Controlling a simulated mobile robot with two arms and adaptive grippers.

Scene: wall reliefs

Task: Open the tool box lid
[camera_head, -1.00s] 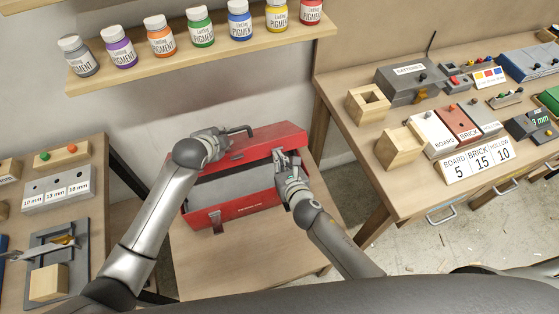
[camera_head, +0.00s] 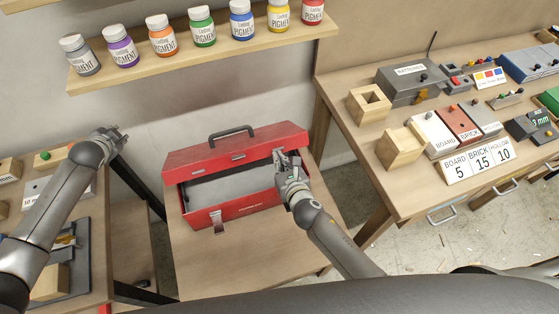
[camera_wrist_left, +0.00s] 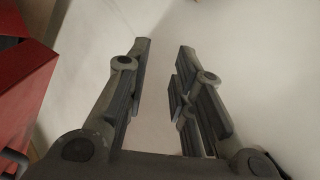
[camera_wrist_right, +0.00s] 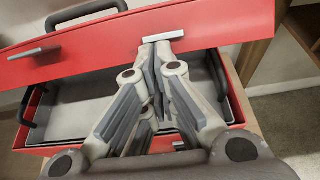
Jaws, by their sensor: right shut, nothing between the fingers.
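The red tool box (camera_head: 246,211) stands on the small wooden table. Its red lid (camera_head: 186,160), with a grey handle on top, is tilted up at the back, so the grey inside shows. The lid also shows in the right wrist view (camera_wrist_right: 90,45). My right gripper (camera_head: 279,155) is shut and empty at the right part of the lid's front edge, by a light latch piece (camera_wrist_right: 163,36); I cannot tell whether it touches. My left gripper (camera_head: 122,134) is open and empty, left of the box and apart from it; its fingers also show in the left wrist view (camera_wrist_left: 160,85).
A shelf (camera_head: 210,46) with several pigment jars is above the box. A left bench (camera_head: 97,210) holds wooden blocks, and a right bench (camera_head: 405,185) holds labelled blocks and a grey box. The table front (camera_head: 240,262) is clear.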

